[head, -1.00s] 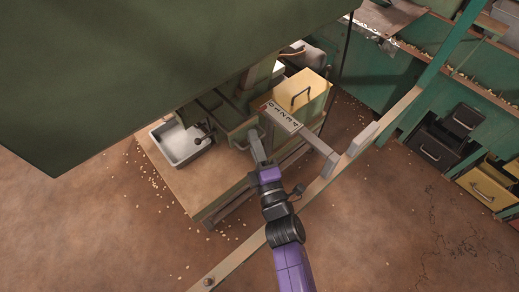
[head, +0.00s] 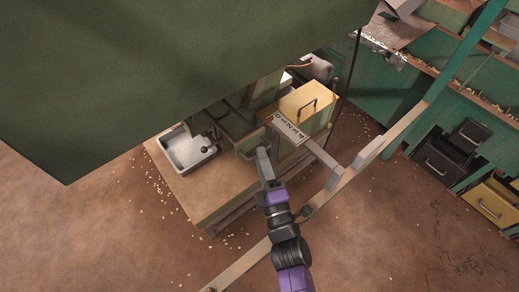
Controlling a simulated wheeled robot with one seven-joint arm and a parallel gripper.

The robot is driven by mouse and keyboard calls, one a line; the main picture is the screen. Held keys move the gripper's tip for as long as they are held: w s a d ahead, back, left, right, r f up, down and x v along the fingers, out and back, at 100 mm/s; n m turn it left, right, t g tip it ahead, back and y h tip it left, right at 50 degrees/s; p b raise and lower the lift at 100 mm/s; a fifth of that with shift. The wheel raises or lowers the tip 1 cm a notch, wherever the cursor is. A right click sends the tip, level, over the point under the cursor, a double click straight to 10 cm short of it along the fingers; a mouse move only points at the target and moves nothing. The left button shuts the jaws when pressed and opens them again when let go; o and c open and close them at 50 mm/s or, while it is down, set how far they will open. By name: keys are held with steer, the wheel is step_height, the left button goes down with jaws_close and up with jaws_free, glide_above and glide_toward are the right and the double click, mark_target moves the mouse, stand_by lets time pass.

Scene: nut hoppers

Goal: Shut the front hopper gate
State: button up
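The front hopper gate seems to be the green box-like part (head: 232,126) with a grey loop handle (head: 245,148), under the large dark green hopper (head: 190,70). I cannot tell how far the gate is open. My gripper (head: 263,160) points up the picture toward the handle, just right of it. Its grey fingers are seen nearly edge-on, so their gap is not clear. I cannot tell whether they touch the handle, and nothing is clearly held.
A white tray (head: 180,157) and a black-knobbed lever (head: 204,149) are left of the gate. A yellow box (head: 303,108) and a numbered plate (head: 289,128) are to its right. A long rail (head: 335,190) crosses near my arm. Floor at lower left is mostly clear.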

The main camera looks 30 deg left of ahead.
steer(key=p+v, duration=0.1)
steer(key=v, duration=0.4)
steer(key=shift+r, duration=0.1)
stand_by(0.5)
